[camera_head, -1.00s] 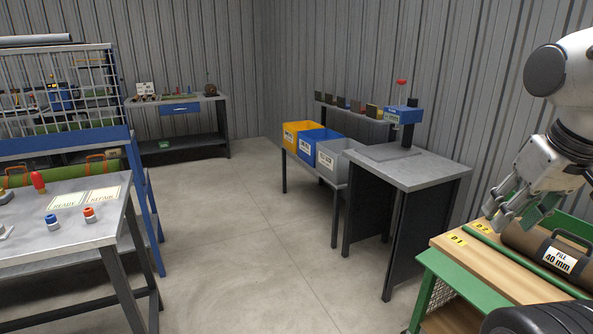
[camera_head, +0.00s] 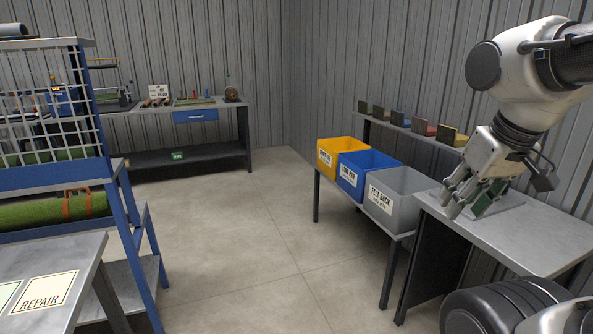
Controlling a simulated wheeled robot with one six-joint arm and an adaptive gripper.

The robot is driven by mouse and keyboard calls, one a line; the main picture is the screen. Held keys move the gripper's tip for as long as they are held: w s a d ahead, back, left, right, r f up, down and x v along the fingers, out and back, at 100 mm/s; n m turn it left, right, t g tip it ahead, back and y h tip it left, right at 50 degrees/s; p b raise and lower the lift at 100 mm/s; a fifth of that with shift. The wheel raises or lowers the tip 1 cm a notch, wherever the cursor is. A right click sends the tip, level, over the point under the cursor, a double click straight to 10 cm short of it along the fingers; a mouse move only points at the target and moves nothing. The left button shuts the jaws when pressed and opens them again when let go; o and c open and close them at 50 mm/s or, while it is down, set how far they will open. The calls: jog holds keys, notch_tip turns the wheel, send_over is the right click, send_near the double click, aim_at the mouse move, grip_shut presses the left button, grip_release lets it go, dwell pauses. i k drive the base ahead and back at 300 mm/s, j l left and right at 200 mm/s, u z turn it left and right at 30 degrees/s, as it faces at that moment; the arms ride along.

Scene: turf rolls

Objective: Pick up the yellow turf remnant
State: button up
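My gripper (camera_head: 466,212) hangs at the right, in front of the metal bench, with its fingers pointing down and to the left. The fingers look spread, with a dark green face showing on one of them, and I see nothing clearly held between them. A small upright piece with a yellow edge (camera_head: 456,138) stands at the right end of a row of pieces on the back shelf. It may be the yellow turf remnant, but it is too small to be sure. My gripper is nearer and below it, apart from it.
Yellow (camera_head: 338,158), blue (camera_head: 367,174) and grey (camera_head: 399,196) bins stand in a row before the shelf (camera_head: 385,124). A metal bench (camera_head: 540,242) is at the right. A blue rack (camera_head: 124,225) and a table (camera_head: 75,262) are at the left. The middle floor is clear.

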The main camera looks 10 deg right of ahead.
aim_at(447, 135)
jog(key=i+z, duration=0.15)
jog(key=i, duration=0.35)
jog(key=i+j+z, duration=0.2)
jog(key=i, duration=0.3)
jog(key=i+j+z, duration=0.15)
jog(key=i, duration=0.35)
jog(key=i+j+z, duration=0.2)
jog(key=i+z, duration=0.15)
jog(key=z, duration=0.15)
jog(key=i+j+z, duration=0.6)
jog(key=j+z, duration=0.2)
jog(key=z, duration=0.15)
jog(key=i+j+z, duration=0.15)
jog(key=j, duration=0.15)
jog(key=i+j+z, duration=0.15)
jog(key=j, duration=0.2)
jog(key=k+l, duration=0.05)
